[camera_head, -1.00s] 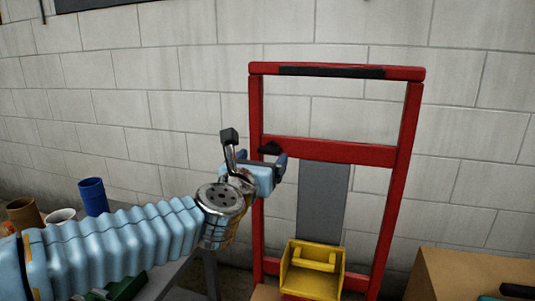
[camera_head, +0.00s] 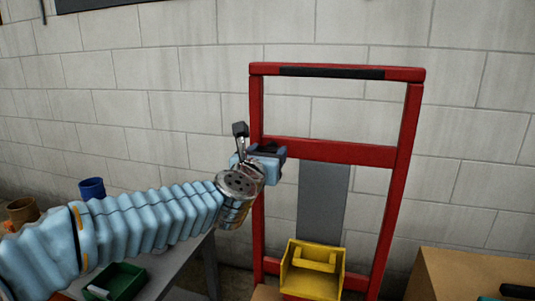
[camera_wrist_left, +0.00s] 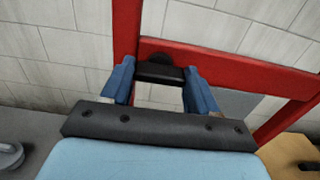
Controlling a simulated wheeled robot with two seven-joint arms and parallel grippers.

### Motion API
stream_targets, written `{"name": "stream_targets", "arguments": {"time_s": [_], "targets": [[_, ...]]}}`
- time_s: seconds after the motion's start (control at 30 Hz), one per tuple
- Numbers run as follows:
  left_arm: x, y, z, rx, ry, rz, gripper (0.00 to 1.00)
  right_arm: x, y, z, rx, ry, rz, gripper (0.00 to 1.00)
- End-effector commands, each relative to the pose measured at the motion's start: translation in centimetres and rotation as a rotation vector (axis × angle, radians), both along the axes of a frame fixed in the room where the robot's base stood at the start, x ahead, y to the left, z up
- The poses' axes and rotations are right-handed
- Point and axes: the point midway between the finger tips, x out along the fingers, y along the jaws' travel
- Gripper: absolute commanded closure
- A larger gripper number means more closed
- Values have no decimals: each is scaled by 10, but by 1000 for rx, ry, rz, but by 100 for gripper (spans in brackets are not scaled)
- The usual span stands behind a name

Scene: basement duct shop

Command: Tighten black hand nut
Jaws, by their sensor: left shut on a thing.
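The black hand nut (camera_wrist_left: 160,73) is on the red frame, near where the crossbar meets the left upright. In the left wrist view it sits between my left gripper's two blue fingers (camera_wrist_left: 160,85). In the head view my left gripper (camera_head: 267,151) is at the left end of the crossbar, shut on the nut, and its fingers mostly hide it. The red frame (camera_head: 340,152) stands upright in front of the block wall. My right gripper is in neither view.
A yellow bin (camera_head: 312,286) sits low in the frame. A cardboard box (camera_head: 450,275) stands at the right. At the left, a grey table (camera_head: 180,268) carries a green bin (camera_head: 122,282), a blue cup (camera_head: 92,187) and a brown pot (camera_head: 19,210).

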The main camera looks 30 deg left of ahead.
Motion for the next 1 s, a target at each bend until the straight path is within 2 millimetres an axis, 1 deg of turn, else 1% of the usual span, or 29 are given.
{"name": "stream_targets", "arguments": {"time_s": [0.27, 0.47, 0.67, 1.0], "targets": [[0, 0, 0, 25, 6, 0, 71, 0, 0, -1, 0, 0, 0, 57], [0, -1, -1, 115, 28, -2, 71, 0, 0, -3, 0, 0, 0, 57], [0, -1, -1, 270, 65, -1, 71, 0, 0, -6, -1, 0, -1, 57], [0, -1, 0, 585, 142, 0, 71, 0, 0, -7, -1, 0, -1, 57]]}}
